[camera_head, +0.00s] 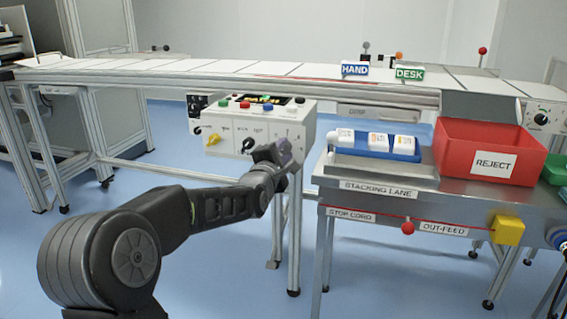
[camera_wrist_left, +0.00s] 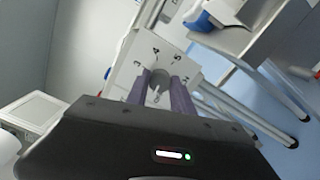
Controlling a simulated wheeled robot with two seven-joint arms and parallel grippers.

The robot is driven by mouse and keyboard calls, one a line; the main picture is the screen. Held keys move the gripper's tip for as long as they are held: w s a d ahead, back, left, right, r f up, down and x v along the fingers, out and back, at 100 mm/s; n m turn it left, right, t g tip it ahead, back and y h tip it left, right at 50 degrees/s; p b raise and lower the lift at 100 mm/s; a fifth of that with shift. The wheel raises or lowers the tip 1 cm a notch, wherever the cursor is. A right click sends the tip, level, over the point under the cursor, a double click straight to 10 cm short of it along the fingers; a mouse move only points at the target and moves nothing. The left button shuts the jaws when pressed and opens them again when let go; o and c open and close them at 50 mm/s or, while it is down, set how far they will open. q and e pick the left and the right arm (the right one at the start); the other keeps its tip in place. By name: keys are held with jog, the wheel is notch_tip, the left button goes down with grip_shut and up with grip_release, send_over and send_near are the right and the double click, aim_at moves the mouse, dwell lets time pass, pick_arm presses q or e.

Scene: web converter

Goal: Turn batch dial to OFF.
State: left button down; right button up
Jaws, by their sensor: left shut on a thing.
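The batch dial (camera_wrist_left: 158,86) is a grey round knob on a white panel (camera_wrist_left: 148,50) with printed numbers, among them 3, 4 and 5, in the left wrist view. My left gripper (camera_wrist_left: 160,93) has its two fingers on either side of the knob and is shut on it. No OFF mark is readable, and I cannot tell the dial's exact setting. In the head view my left gripper (camera_head: 282,153) is at the lower right front of the white control box (camera_head: 270,133) and hides the dial. My right gripper is not in view.
The box also carries a yellow selector (camera_head: 213,139), a black knob (camera_head: 248,144) and several coloured buttons on top. A steel table (camera_head: 400,183) with a red reject bin (camera_head: 488,150) and a blue tray (camera_head: 372,153) stands close on the right. A conveyor (camera_head: 230,68) runs behind.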

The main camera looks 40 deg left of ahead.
pick_arm(q)
jog(key=shift+f+n+b, duration=0.1)
jog(key=shift+n+b, duration=0.5)
jog(key=shift+n, duration=0.1)
jog(key=c, duration=1.1)
grip_release()
jog(key=shift+s, duration=0.1)
jog(key=p+v, duration=0.1)
jog(key=v, duration=0.6)
jog(key=shift+s, duration=0.3)
jog(key=shift+d, duration=0.1)
